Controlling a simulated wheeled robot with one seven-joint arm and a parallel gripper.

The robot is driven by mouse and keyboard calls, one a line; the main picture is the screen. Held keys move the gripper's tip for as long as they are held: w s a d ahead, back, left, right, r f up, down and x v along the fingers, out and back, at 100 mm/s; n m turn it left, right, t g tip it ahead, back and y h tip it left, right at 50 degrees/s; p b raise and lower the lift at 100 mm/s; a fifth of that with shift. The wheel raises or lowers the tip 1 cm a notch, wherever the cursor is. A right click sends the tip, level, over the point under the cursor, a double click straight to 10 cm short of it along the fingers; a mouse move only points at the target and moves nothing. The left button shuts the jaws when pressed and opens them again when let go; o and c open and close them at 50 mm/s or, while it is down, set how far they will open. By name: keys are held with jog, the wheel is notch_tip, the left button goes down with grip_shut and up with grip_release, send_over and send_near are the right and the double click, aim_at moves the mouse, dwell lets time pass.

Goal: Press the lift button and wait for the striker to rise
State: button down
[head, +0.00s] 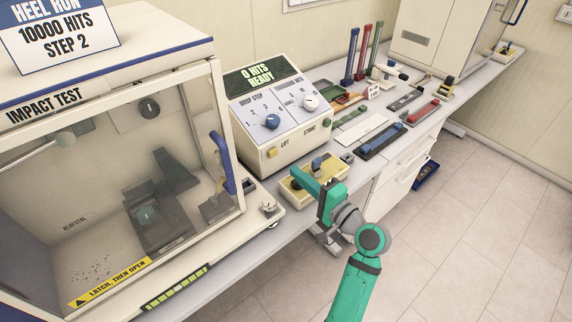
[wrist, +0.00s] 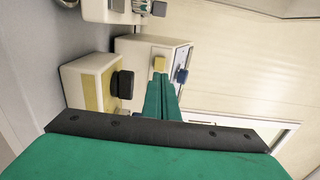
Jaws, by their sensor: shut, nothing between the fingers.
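A yellow square button (wrist: 160,64) also shows just beyond my fingertips in the wrist view. My gripper (head: 294,172) is shut and empty, its teal fingers pointing at the control box. In the head view a small gap shows between fingertips and button; contact is not visible. The box's display (head: 256,75) reads "0 HITS READY". Dark parts (head: 176,170) stand inside the impact test cabinet (head: 110,95); I cannot tell which is the striker.
A low yellow-topped fixture (head: 300,190) lies under and beside my gripper; it shows at left in the wrist view (wrist: 92,88). The green strike button (head: 327,122) is farther right on the box. The cabinet's blue handle (head: 222,163) is to the left. Floor is clear at right.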

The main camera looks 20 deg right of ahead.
jog(key=shift+v, duration=2.75)
